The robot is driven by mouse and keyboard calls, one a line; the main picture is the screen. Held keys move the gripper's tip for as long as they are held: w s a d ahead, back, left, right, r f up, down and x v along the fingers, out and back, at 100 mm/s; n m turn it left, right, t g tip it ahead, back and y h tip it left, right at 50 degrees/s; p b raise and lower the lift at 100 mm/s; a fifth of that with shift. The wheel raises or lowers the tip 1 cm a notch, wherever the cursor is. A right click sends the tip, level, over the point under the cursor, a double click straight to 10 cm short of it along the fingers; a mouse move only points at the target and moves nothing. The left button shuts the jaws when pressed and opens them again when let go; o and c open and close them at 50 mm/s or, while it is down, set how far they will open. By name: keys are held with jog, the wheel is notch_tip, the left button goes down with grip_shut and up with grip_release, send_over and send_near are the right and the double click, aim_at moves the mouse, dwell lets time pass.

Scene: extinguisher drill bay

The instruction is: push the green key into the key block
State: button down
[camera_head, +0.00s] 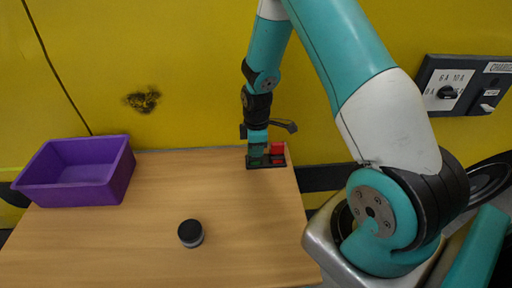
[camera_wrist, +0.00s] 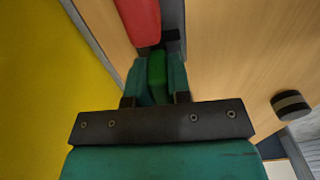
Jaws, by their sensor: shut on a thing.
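The green key (camera_wrist: 157,70) is between the fingers of my gripper (camera_wrist: 157,78) in the wrist view. My gripper is shut on it, at the key block. In the head view my gripper (camera_head: 257,156) points down at the far right corner of the table, over the dark key block (camera_head: 268,163). A red piece (camera_head: 278,148) stands on the block just to the right; it also shows in the wrist view (camera_wrist: 140,20). How deep the green key sits in the block is hidden by the fingers.
A purple bin (camera_head: 75,172) stands at the table's left. A small dark round knob-like object (camera_head: 191,233) is near the middle front. The wooden table (camera_head: 130,240) is otherwise clear. A yellow wall (camera_head: 130,60) with a switch panel (camera_head: 465,85) is close behind.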

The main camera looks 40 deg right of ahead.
jog(key=c, duration=1)
grip_release()
jog(key=shift+r, duration=0.1)
notch_tip(320, 180, up, 17)
jog(key=b, duration=0.2)
jog(key=s+a+r+m+y, duration=0.1)
jog(key=s+a+r, duration=0.2)
jog(key=a, duration=0.3)
jog(key=s+a+r+m+y, duration=0.1)
jog(key=s+a+r, duration=0.25)
jog(key=a, duration=0.35)
jog(key=s+a, duration=0.3)
jog(key=s, duration=0.2)
jog(key=s+a+r+m+y, duration=0.1)
jog(key=s+a, duration=0.2)
jog(key=s, duration=0.2)
jog(key=s+a+r+m+y, duration=0.1)
jog(key=s+a, duration=0.3)
jog(key=s, duration=0.1)
jog(key=shift+s, duration=0.2)
